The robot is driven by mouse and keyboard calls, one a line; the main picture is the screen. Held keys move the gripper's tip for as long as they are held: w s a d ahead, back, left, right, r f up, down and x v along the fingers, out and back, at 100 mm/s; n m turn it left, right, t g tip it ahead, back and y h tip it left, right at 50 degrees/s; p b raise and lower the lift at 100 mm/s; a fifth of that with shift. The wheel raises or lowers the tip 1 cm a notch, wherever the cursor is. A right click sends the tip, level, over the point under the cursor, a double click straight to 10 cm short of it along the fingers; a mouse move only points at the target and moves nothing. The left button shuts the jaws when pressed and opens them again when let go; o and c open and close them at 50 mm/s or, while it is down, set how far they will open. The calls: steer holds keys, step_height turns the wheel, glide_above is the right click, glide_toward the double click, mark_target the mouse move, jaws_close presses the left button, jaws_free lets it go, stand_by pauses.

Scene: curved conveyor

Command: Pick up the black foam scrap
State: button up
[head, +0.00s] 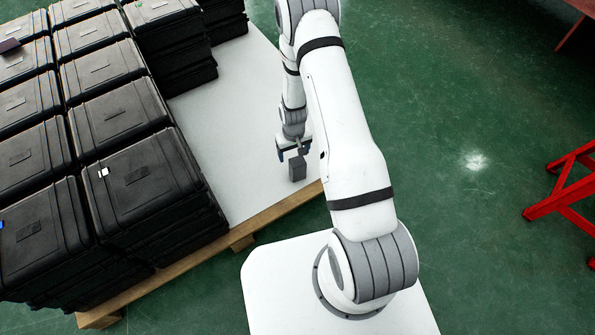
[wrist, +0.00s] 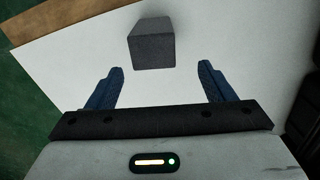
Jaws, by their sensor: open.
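The black foam scrap (head: 298,168) is a small dark block on the white sheet of the pallet, near its front right edge. In the wrist view the scrap (wrist: 152,45) lies just beyond my fingertips, roughly centred between them and a little to the left. My gripper (head: 292,152) is open and empty, with two blue fingers pointing at the scrap. It also shows in the wrist view (wrist: 162,75) with a wide gap between the fingers. I cannot tell the exact height of the fingers above the sheet.
Stacks of black cases (head: 143,180) fill the left of the pallet, with more cases (head: 172,40) at the back. The white sheet (head: 235,95) is bare around the scrap. The wooden pallet edge (head: 270,212) runs in front. A red stand (head: 565,190) is far right on green floor.

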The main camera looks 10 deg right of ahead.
mark_target(297, 161)
steer(key=f+b, duration=0.1)
steer(key=f, duration=0.1)
steer(key=f+b, duration=0.1)
steer(key=f, duration=0.1)
steer(key=s+d+f, duration=0.1)
steer(key=f, duration=0.1)
steer(key=shift+f+b, duration=0.1)
steer(key=shift+b, duration=0.3)
steer(key=c, duration=1)
